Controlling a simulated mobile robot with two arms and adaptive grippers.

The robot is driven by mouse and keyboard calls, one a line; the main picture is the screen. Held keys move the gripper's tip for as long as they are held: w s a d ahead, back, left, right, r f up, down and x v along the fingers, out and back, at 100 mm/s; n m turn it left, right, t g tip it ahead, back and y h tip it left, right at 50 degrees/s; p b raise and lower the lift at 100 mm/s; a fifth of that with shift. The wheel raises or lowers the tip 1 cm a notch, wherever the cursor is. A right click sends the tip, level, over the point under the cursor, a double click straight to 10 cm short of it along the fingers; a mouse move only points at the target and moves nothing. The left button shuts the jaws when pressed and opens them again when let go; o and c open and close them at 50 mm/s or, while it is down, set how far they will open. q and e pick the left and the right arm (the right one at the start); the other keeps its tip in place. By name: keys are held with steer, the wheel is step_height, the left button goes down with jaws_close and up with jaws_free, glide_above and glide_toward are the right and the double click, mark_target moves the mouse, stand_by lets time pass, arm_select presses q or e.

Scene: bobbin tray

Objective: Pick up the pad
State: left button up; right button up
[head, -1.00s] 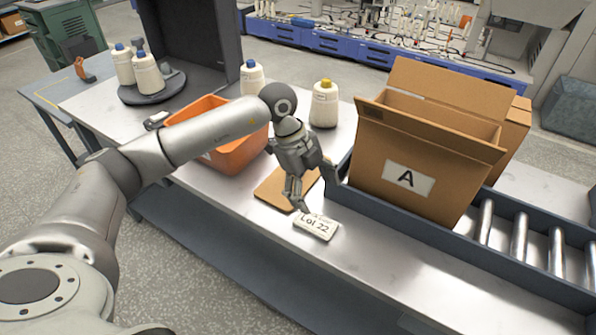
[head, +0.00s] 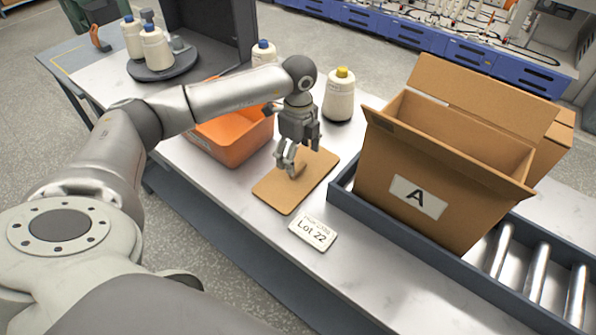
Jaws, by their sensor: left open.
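The pad, a flat tan rectangular sheet (head: 281,197), lies on the light worktop between the orange bin and the box tray. My left gripper (head: 291,168) points down over the pad's far part, its fingers open with nothing between them. The fingertips hide a little of the pad; I cannot tell whether they touch it. My right gripper is out of view.
A white "Lot 22" card (head: 313,234) lies just in front of the pad. An orange bin (head: 236,145) stands to the left. A cardboard box (head: 440,180) marked A sits right on a roller conveyor (head: 535,272).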

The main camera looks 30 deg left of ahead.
mark_target(298, 168)
arm_select(q)
steer(key=shift+w+f, duration=0.1)
steer(key=shift+f, duration=0.3)
step_height(298, 168, down, 4)
steer(key=shift+a+f+p, duration=0.15)
steer(key=shift+p, duration=0.8)
steer(key=shift+f, duration=0.15)
steer(key=shift+w, duration=0.1)
steer(key=c, duration=1)
steer(key=shift+c, duration=0.2)
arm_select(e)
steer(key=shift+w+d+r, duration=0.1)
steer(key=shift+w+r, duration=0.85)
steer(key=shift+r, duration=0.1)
